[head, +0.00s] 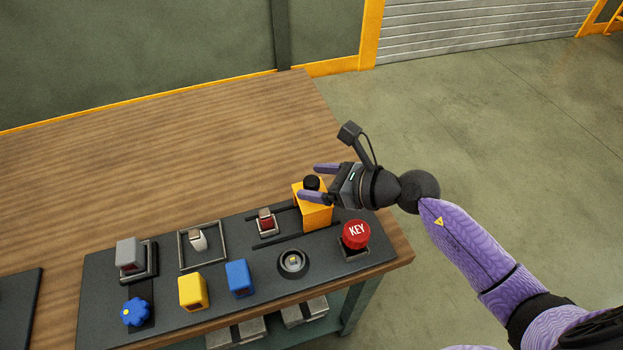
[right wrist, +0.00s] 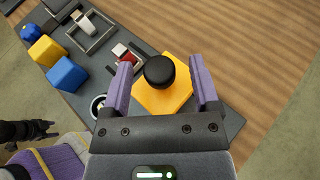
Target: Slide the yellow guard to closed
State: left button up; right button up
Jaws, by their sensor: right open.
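The yellow guard (head: 315,216) is an orange-yellow block with a black knob (head: 312,183) on top. It stands at the right end of a pair of dark rails on the panel. A red rocker switch (head: 265,222) lies uncovered between the rails, left of the guard. My right gripper (head: 307,181) comes in from the right and is open, with one purple finger on each side of the knob. In the right wrist view the knob (right wrist: 159,70) lies between the fingers, with a gap to each, above the guard (right wrist: 165,98). My left gripper is not seen in the head view.
The dark panel (head: 215,318) also carries a red KEY button (head: 356,234), a round black socket (head: 292,262), a blue block (head: 240,278), a yellow block (head: 192,292), a blue knob (head: 135,312) and further switches. The wooden table behind (head: 180,150) is clear.

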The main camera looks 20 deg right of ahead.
jog(key=shift+w+a+f, duration=0.25)
jog(key=shift+w+a, duration=0.15)
jog(key=shift+a, duration=0.1)
grip_shut()
dwell(1.1)
